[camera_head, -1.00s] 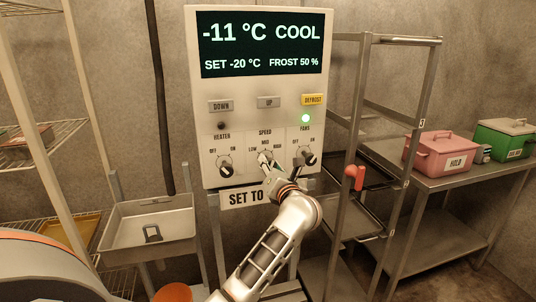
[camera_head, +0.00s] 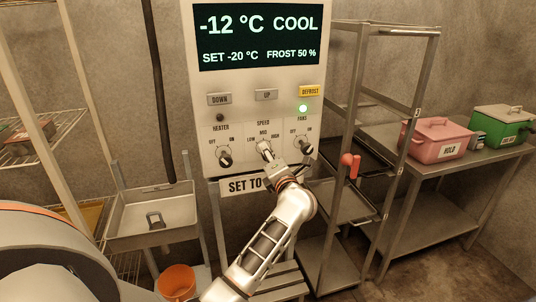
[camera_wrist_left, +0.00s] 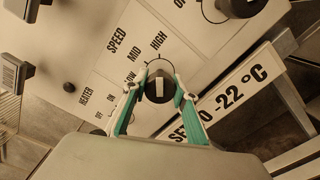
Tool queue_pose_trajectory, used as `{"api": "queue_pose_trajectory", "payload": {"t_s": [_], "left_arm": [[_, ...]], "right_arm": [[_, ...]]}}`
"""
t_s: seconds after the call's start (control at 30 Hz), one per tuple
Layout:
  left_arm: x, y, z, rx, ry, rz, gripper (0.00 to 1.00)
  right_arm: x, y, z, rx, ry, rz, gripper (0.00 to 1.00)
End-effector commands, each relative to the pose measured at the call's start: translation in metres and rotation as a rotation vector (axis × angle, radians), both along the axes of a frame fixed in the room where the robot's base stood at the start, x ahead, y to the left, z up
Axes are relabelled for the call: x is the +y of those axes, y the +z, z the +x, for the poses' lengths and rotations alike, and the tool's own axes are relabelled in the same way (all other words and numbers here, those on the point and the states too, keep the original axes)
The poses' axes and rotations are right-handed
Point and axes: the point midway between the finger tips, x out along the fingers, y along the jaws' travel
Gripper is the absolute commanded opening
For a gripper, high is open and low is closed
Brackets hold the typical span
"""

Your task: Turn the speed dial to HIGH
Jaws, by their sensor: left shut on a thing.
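The grey control panel (camera_head: 209,125) carries the speed dial (camera_wrist_left: 159,88), a dark round knob with a pale stripe, between the heater dial (camera_head: 224,155) and the fans dial (camera_head: 303,146). In the head view my left gripper (camera_head: 265,152) covers most of this dial. My right gripper is not in view.
The display (camera_head: 259,38) reads -12 °C COOL, SET -20 °C. A sign (camera_wrist_left: 240,92) below the panel ends in -22 °C.

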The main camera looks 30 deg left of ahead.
Motion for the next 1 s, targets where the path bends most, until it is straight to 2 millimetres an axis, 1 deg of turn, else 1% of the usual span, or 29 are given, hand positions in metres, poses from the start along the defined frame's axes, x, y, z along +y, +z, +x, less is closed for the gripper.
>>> {"api": "queue_pose_trajectory", "payload": {"t_s": [0.33, 0.37, 0.4, 0.43, 0.77, 0.87, 1.0], "left_arm": [[0.000, -0.001, 0.000, 0.005, 0.000, 0.003, 0.06], [0.000, -0.001, 0.000, 0.005, 0.000, 0.003, 0.30], [0.000, -0.001, 0.000, 0.004, 0.000, 0.003, 0.40], [0.000, -0.001, 0.000, 0.004, 0.000, 0.003, 0.45], [-0.001, 0.000, 0.000, 0.002, 0.000, 0.002, 0.45], [-0.005, -0.001, -0.004, 0.003, -0.002, 0.001, 0.45], [-0.021, -0.001, -0.016, 0.003, -0.003, 0.000, 0.45]], "right_arm": [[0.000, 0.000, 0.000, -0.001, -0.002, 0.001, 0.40], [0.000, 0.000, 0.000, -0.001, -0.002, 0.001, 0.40], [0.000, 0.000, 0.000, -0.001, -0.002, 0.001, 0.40], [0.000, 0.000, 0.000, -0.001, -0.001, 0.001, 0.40], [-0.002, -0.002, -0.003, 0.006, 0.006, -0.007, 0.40], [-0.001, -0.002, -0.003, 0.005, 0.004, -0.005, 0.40], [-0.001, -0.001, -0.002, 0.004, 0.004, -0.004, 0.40]]}}
